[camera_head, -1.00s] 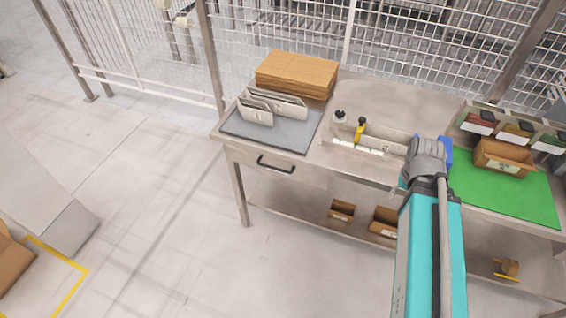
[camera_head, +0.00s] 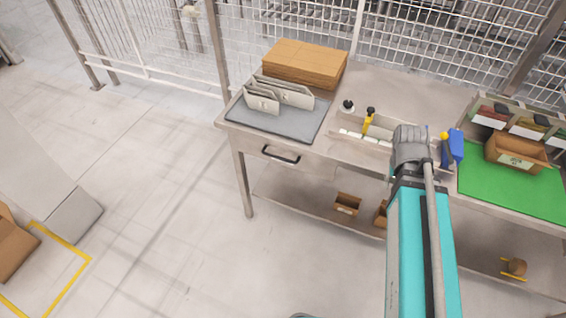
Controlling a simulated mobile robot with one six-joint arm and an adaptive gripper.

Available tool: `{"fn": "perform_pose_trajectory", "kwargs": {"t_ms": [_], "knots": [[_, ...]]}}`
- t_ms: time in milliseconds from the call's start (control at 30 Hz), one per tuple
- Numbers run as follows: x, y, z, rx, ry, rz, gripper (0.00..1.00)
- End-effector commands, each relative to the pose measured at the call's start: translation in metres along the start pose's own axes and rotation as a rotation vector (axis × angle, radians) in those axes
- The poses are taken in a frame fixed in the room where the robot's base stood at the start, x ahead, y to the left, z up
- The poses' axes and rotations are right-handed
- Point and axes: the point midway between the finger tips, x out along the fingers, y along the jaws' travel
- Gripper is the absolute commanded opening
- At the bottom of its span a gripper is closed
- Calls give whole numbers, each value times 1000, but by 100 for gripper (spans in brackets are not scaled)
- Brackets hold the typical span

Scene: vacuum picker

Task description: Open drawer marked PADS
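The workbench (camera_head: 380,93) has one visible drawer (camera_head: 309,164) under its left part, with a dark bar handle (camera_head: 280,155). The drawer front sits flush below the tabletop and looks shut. I cannot read any PADS marking on it. My teal arm rises from the bottom right, and its grey joint covers part of the bench front to the right of the drawer. My gripper's fingers do not show.
A grey mat (camera_head: 290,122) with upright plates lies above the drawer, near a cardboard stack (camera_head: 304,63). A blue item (camera_head: 453,147) and a green mat (camera_head: 510,188) are to the right. Small boxes (camera_head: 347,203) stand on the lower shelf. The floor before the drawer is clear.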

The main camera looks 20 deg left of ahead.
Motion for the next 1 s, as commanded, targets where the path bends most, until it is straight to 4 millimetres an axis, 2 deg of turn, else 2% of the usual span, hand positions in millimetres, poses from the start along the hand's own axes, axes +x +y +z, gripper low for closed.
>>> {"fn": "perform_pose_trajectory", "kwargs": {"t_ms": [33,400,667,1000], "knots": [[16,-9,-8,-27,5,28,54],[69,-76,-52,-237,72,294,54],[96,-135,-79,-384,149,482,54],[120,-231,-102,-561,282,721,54]]}}
